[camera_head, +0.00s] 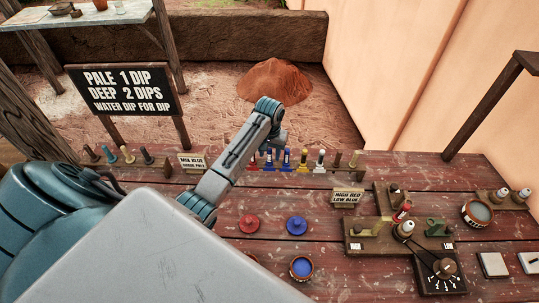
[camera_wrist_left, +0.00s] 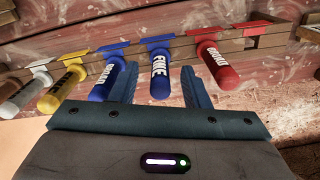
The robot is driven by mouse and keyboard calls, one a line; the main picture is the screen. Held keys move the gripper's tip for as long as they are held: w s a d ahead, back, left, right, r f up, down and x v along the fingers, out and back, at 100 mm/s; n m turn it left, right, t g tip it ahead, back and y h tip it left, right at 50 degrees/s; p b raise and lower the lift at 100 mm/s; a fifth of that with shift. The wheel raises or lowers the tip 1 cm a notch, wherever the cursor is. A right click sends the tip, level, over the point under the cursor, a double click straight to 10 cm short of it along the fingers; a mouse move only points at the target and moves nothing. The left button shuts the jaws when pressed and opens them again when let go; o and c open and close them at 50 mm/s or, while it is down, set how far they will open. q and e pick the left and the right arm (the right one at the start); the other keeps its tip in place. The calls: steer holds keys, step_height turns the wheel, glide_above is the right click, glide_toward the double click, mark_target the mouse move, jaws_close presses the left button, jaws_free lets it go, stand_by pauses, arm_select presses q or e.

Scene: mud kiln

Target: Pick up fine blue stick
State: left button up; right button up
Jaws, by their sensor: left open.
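In the head view the left gripper (camera_head: 275,136) is small and partly hidden at the far end of my arm, above the rack. My right gripper is not in view.
The broad blue stick (camera_wrist_left: 107,77) and a red BROAD stick (camera_wrist_left: 217,66) stand close on either side. Yellow (camera_wrist_left: 62,88) and white (camera_wrist_left: 27,92) sticks follow. Red (camera_head: 249,224) and blue (camera_head: 297,225) lids and a blue pot (camera_head: 301,267) sit on the table (camera_head: 345,262).

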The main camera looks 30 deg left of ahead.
arm_select(q)
steer(key=shift+w+f, duration=0.1)
steer(key=shift+f, duration=0.15)
steer(key=shift+r, duration=0.1)
jaws_close()
steer(key=shift+a+r+b, duration=0.1)
steer(key=shift+r+b, duration=0.2)
steer(key=shift+r, duration=0.05)
step_height(320, 180, up, 7)
steer(key=b, duration=0.2)
steer(key=shift+f+b, duration=0.2)
steer(key=shift+b, duration=0.15)
steer(key=shift+r+p, duration=1.3)
steer(key=shift+r, duration=0.1)
